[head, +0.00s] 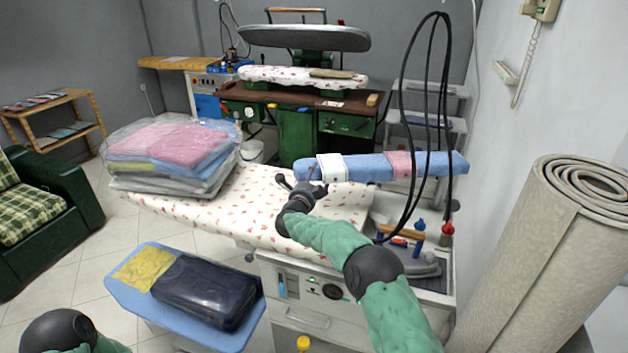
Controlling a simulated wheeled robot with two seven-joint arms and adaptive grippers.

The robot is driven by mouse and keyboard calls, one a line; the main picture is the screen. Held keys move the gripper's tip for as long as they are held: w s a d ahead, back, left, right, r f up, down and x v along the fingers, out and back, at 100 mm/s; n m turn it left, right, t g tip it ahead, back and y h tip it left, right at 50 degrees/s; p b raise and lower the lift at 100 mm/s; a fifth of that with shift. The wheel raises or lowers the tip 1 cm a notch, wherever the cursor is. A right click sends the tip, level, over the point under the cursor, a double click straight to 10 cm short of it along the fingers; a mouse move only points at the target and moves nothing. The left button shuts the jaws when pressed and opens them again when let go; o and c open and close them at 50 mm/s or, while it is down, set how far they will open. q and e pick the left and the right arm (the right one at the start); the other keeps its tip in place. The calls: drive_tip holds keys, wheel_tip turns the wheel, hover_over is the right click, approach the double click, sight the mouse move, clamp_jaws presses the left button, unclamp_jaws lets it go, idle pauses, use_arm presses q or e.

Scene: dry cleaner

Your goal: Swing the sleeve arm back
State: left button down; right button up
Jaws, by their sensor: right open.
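The sleeve arm (352,168) is a narrow, blue padded board with a white band and a pink band around it. It lies crosswise over the right part of the floral ironing board (262,221). My right arm reaches up from the bottom right. My right gripper (302,184) is open and empty, close below the sleeve arm's left end; I cannot tell whether it touches. Of my left arm only a dark joint and a bit of green show at the bottom left; its gripper is out of view.
A plastic-wrapped stack of folded cloth (172,152) sits on the board's left end. An iron (420,264) rests at the right under hanging black cables (402,110). A blue board with a dark packet (205,290) stands in front. A rolled carpet (535,255) stands at the right.

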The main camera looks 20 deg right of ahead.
drive_tip(key=v, duration=1.2)
